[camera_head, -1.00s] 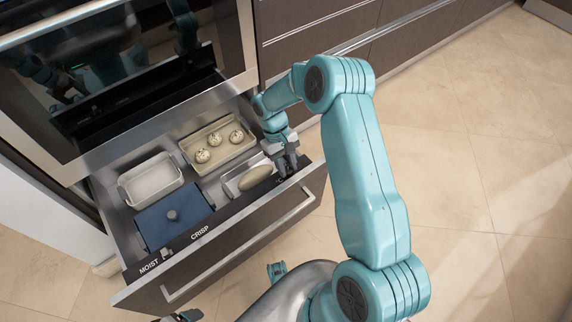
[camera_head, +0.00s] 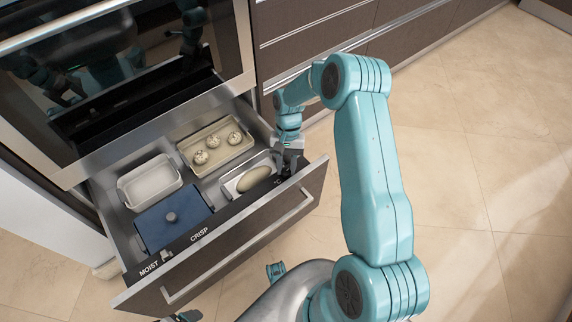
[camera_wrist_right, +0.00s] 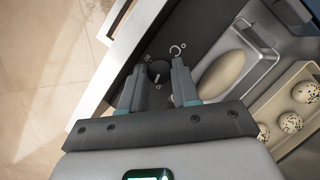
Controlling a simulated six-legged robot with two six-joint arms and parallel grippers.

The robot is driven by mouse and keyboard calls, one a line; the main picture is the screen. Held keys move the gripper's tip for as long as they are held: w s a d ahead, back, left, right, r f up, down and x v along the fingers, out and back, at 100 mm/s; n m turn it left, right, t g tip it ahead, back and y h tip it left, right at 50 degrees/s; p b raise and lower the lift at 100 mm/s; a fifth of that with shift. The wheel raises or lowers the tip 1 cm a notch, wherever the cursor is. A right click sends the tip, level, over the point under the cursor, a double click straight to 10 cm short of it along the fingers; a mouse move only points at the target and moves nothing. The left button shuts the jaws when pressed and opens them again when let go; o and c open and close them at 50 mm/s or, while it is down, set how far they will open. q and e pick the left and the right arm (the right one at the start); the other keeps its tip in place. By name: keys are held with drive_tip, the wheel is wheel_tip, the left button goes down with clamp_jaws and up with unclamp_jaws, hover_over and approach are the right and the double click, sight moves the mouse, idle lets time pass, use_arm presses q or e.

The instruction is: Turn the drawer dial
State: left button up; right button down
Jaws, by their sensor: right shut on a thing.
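The drawer dial (camera_wrist_right: 158,72) is a small dark round knob on the top edge of the open drawer, near its right end. In the wrist view it sits between the two fingertips of my right gripper (camera_wrist_right: 160,76), which is shut on it. White markings show beside the dial. In the head view my right gripper (camera_head: 284,172) reaches down to the right end of the drawer's front rim and hides the dial. The open drawer (camera_head: 240,212) has a dark top edge with the words MOIST and CRISP.
The drawer holds a white dish (camera_head: 150,182), a blue lidded box (camera_head: 172,218), a beige tray (camera_head: 215,141) with three speckled eggs, and a small tray with a pale oval loaf (camera_head: 253,179) close beside my gripper. Ovens stand above. The floor at right is clear.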

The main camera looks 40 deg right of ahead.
idle(0.3)
drive_tip(key=c, duration=1.1)
unclamp_jaws()
drive_tip(key=p+v, duration=0.3)
drive_tip(key=v, duration=1.3)
drive_tip(key=shift+r, duration=0.15)
drive_tip(key=shift+s+d, duration=0.1)
drive_tip(key=shift+d, duration=0.05)
